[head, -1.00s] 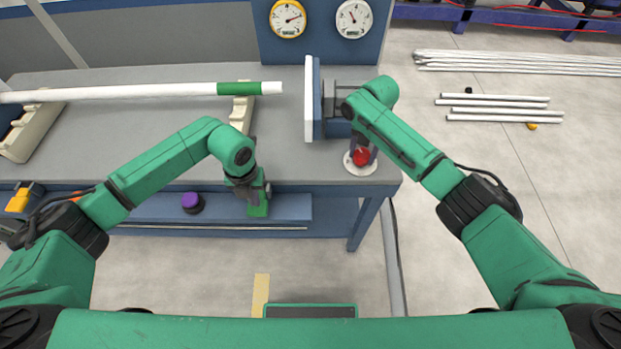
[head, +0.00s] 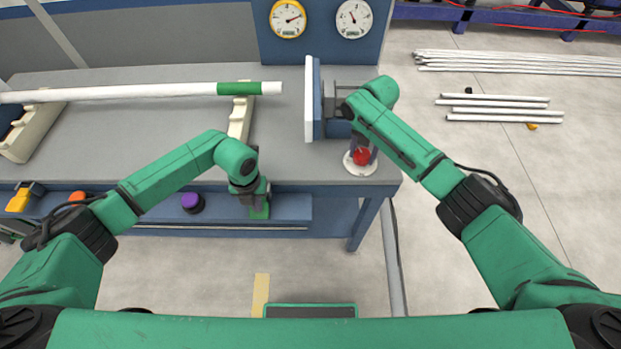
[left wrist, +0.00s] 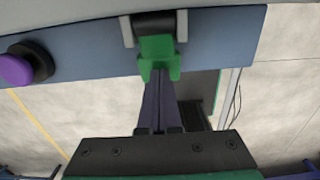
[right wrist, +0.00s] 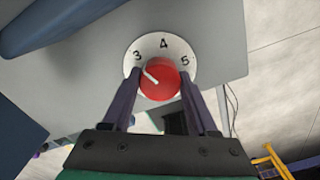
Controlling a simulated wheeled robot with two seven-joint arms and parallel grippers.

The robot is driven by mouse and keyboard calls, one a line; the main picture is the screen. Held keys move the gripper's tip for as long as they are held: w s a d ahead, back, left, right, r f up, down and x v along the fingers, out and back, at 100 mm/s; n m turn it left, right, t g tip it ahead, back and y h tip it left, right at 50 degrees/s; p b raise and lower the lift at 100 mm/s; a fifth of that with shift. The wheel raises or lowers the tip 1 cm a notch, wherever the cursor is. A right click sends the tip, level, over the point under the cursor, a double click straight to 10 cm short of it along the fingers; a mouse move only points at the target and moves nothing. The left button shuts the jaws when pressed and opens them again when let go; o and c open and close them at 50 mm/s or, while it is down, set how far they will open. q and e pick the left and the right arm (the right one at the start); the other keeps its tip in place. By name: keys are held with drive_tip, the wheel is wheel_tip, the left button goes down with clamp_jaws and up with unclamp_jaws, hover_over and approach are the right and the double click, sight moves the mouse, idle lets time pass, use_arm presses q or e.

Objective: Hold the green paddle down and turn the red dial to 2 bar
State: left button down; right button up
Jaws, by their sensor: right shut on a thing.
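The green paddle (head: 259,212) is at the bench's front edge in the head view; it also shows in the left wrist view (left wrist: 158,52). My left gripper (left wrist: 160,98) has its fingers together, with their tips at the paddle; I cannot tell how firmly they press. The red dial (head: 361,157) sits on a white numbered plate (right wrist: 190,58) at the bench's right front corner. My right gripper (right wrist: 160,92) is shut on the red dial (right wrist: 162,85), one finger on each side. The dial's white mark points up-left, near or just below 3. The 2 is not visible.
A yellow-rimmed gauge (head: 287,18) and a white gauge (head: 354,19) are on the back panel. A white pipe with a green band (head: 150,91) lies on cream supports. A purple knob (head: 192,202) is left of the paddle. An upright white plate (head: 309,100) stands near my right arm.

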use_arm(q)
drive_tip(key=shift+f, duration=0.2)
drive_tip(key=shift+s, duration=0.1)
use_arm(e)
drive_tip(key=n, duration=0.3)
drive_tip(key=shift+r+n, duration=0.1)
drive_tip(key=shift+n, duration=0.2)
drive_tip(key=shift+n, duration=0.6)
use_arm(q)
drive_tip(key=shift+s+f, duration=0.1)
use_arm(e)
drive_tip(key=n, duration=0.5)
drive_tip(key=shift+n, duration=0.3)
use_arm(q)
drive_tip(key=shift+r, duration=2.2)
